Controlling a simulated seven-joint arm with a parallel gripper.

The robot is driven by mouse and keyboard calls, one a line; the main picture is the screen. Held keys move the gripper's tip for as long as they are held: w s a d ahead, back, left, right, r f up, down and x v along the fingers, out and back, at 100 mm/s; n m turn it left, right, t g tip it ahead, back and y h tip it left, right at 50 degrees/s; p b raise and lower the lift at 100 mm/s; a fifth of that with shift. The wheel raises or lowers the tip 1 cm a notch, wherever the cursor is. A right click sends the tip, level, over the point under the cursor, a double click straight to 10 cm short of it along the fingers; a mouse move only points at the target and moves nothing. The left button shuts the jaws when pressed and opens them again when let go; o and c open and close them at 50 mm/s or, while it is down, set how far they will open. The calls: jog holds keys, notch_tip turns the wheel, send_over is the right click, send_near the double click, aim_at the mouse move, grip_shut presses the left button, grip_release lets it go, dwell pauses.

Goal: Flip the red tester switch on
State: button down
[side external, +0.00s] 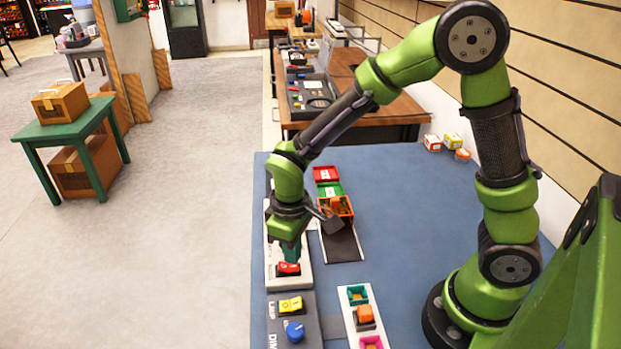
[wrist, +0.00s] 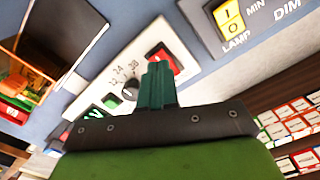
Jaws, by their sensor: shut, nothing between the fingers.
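The red tester switch (side external: 289,268) sits at the near end of a white panel (side external: 292,283) on the blue table. In the wrist view the red switch (wrist: 161,60) shows just past my fingertips, on the white panel with a dial (wrist: 131,88) beside it. My gripper (side external: 291,252) points down right over the switch, its green fingers shut together and empty. In the wrist view the fingers (wrist: 157,82) cover part of the switch. I cannot tell whether the fingertips touch it or which way the rocker is tilted.
A grey panel with a yellow lamp switch (side external: 290,305) and a blue knob (side external: 295,332) lies nearer the camera. A white strip with coloured blocks (side external: 357,294) is to its right. Red, green and orange bins (side external: 329,190) stand behind. The table's right middle is clear.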

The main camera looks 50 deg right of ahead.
jog(key=shift+r, duration=2.75)
